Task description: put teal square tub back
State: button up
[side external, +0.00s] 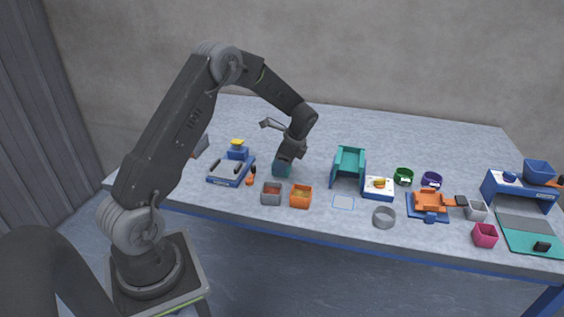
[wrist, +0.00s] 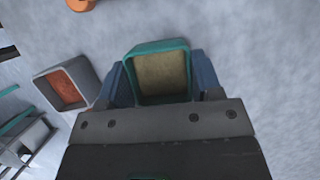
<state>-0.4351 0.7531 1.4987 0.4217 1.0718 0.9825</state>
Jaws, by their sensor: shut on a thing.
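The teal square tub (wrist: 158,45) is between the two fingers of my gripper (wrist: 163,82) in the wrist view. Its open top faces the camera, and a tan, powder-like layer covers its inside. My gripper is shut on it. In the side view the tub (side external: 282,169) is under my gripper (side external: 284,160), at or just above the table; I cannot tell if it touches. The lower part of the tub is hidden in the wrist view.
A grey tub (side external: 271,194) and an orange tub (side external: 301,197) with contents stand in front of my gripper. A blue-grey device (side external: 232,169) is left, a teal stand (side external: 349,165) right. A pale outlined square (side external: 343,202) is bare. Table behind is clear.

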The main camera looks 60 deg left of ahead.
jog(key=shift+f, duration=0.55)
dwell(0.6)
jog(key=o, duration=1.3)
jog(key=shift+r, duration=3.55)
